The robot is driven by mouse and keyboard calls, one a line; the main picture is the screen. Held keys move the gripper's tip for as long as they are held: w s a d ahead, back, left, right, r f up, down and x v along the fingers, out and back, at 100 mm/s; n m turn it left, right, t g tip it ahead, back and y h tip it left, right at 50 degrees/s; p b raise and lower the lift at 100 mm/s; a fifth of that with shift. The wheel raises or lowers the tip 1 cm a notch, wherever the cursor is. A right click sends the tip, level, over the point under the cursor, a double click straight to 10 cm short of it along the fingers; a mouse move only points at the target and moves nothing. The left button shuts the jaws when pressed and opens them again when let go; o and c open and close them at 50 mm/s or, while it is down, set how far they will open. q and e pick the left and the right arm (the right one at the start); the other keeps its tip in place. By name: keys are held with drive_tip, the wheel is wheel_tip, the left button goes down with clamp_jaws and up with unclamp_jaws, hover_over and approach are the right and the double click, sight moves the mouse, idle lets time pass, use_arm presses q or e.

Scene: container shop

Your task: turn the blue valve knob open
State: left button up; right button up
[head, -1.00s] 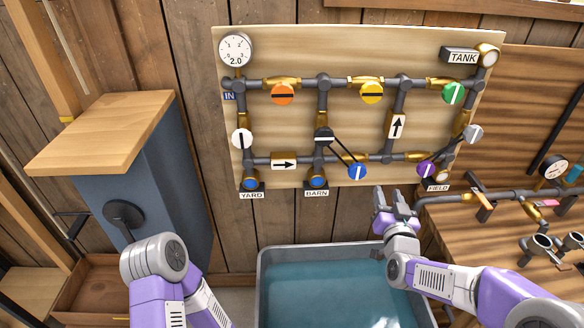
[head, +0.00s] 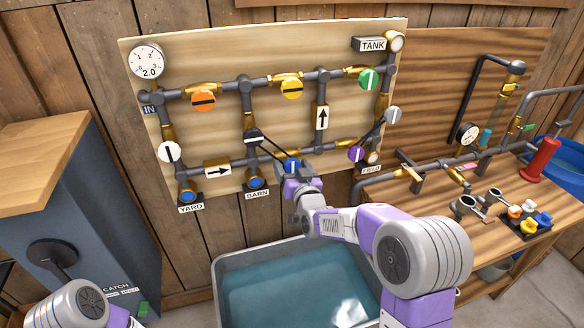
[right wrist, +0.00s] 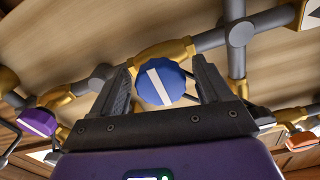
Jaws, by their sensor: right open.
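The blue valve knob (head: 291,164) is on the lower pipe of the wooden board, right of the BARN outlet. Its white bar looks near upright in the head view and slanted in the right wrist view. My right gripper (head: 298,180) is at the knob, partly covering its lower side. In the right wrist view the blue knob (right wrist: 163,88) lies between the two open fingers, with a gap on each side. Whether the fingertips reach past its face is hard to tell. My left gripper is out of view; only part of that arm shows at bottom left.
A black knob (head: 253,136) has dark rods running toward the blue knob. A purple knob (head: 356,154) sits to its right. A water trough (head: 236,262) stands below the board. A workbench (head: 420,200) with pipes and valves is at right.

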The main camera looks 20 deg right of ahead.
drive_tip(key=c, duration=1)
